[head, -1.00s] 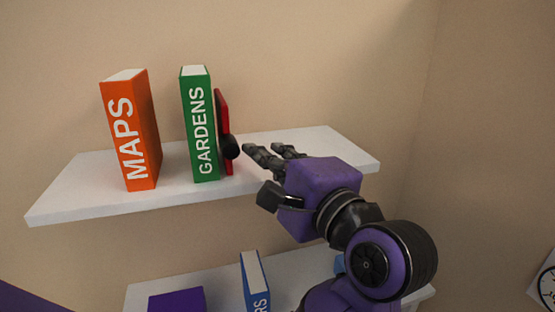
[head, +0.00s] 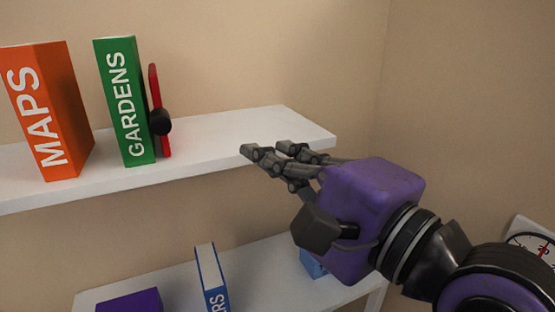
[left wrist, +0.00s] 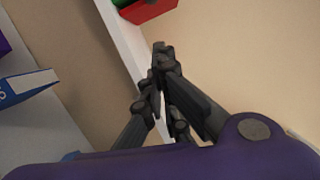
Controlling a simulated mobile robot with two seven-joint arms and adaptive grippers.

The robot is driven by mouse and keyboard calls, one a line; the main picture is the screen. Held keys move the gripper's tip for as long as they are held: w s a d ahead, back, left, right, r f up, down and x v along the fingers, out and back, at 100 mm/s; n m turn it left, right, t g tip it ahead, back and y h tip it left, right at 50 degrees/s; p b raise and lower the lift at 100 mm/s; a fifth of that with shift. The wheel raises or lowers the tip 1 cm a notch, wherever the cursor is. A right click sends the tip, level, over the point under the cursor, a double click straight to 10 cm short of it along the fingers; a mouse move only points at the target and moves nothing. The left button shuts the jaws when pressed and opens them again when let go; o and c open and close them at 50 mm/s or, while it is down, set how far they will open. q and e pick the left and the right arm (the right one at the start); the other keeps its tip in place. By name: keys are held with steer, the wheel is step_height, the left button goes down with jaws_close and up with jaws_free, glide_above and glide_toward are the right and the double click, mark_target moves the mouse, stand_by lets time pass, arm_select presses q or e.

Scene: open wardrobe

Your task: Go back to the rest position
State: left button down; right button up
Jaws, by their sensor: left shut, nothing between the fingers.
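My left gripper (head: 272,156) is in front of the right part of the upper shelf (head: 225,128) in the head view, with its fingers pointing left. It is empty and its fingers are shut; in the left wrist view the fingers (left wrist: 160,68) come together in front of the shelf edge. It is apart from the red object with a black knob (head: 154,84), which stands against the green GARDENS book (head: 125,100). My right gripper is not in view.
An orange MAPS book (head: 48,110) stands upright at the left of the upper shelf. The lower shelf (head: 255,268) holds a blue book (head: 211,280), a purple item (head: 130,302) and a blue thing (head: 312,263) partly behind my gripper. A white dial (head: 532,243) shows at right.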

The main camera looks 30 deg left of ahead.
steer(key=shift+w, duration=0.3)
